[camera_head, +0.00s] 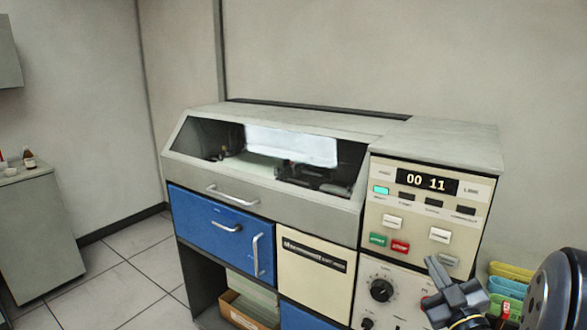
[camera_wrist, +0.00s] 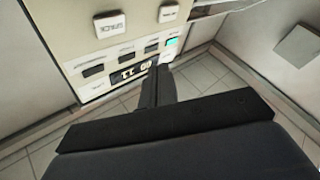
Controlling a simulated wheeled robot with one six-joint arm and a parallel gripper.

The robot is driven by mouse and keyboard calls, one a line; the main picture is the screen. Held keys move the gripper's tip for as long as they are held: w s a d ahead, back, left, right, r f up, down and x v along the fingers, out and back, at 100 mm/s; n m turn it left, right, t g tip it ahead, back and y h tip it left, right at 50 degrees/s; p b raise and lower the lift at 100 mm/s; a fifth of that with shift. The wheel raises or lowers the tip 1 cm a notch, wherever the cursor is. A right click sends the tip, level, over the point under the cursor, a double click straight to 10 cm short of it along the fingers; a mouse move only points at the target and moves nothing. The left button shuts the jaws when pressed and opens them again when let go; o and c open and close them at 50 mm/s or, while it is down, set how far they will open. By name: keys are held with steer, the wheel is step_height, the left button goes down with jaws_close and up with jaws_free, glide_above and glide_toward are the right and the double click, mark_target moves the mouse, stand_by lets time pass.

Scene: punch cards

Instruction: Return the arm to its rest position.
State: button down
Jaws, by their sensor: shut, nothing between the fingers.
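My gripper (camera_head: 437,270) is dark grey and shows at the lower right of the head view, in front of the control panel (camera_head: 370,218) of a cabinet-like machine. In the wrist view the fingers (camera_wrist: 153,76) are together with nothing between them. They point toward the panel, which appears upside down there. I cannot tell how far the fingertips are from the panel. My arm (camera_head: 556,290) comes in from the right edge of the head view.
The machine has a sloped window (camera_head: 290,147), a blue drawer (camera_head: 212,225) and a lit display (camera_head: 427,182). Green and yellow objects (camera_head: 508,280) lie beside my arm. A grey cabinet (camera_head: 40,240) with a small bottle (camera_head: 29,160) stands left; tiled floor (camera_head: 125,270) is clear between.

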steer(key=shift+s+a, duration=0.25)
steer(key=shift+s, duration=0.15)
steer(key=shift+w, duration=0.1)
steer(key=w+d, duration=0.1)
steer(key=w+d+b, duration=0.1)
steer(key=w, duration=0.1)
steer(key=w+d, duration=0.1)
steer(key=shift+w+d+f+b, duration=0.1)
steer(key=shift+w+f+b, duration=0.1)
steer(key=shift+w+b, duration=0.15)
steer(key=shift+d+b, duration=0.1)
steer(key=shift+b, duration=0.25)
steer(key=shift+b, duration=0.4)
